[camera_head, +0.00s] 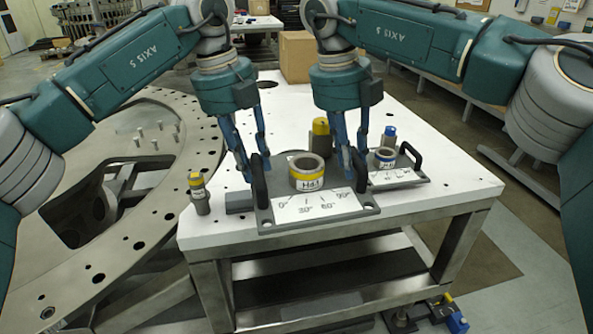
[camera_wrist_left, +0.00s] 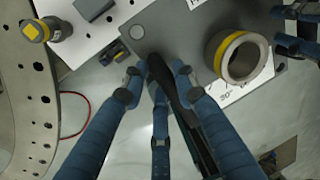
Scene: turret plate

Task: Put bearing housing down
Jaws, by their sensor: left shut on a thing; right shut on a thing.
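The bearing housing is a grey ring with a yellow band and an H41 label (camera_head: 307,172). It sits upright on a grey plate (camera_head: 350,210) with a printed angle scale and black handles at both ends. It also shows in the left wrist view (camera_wrist_left: 241,58). My left gripper (camera_head: 253,162) is shut on the plate's left handle; this grip shows in the left wrist view (camera_wrist_left: 158,80). My right gripper (camera_head: 353,158) is shut on the right handle. The plate is near the front of the white table (camera_head: 210,226); whether it touches is unclear.
A second plate (camera_head: 415,178) with a blue-banded ring (camera_head: 385,158) stands right behind. A yellow-capped tool (camera_head: 199,194) stands at left, another yellow-capped one (camera_head: 321,138) and a blue-capped one (camera_head: 389,138) behind. A cardboard box (camera_head: 297,57) is at the back. A large metal ring (camera_head: 125,240) lies left.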

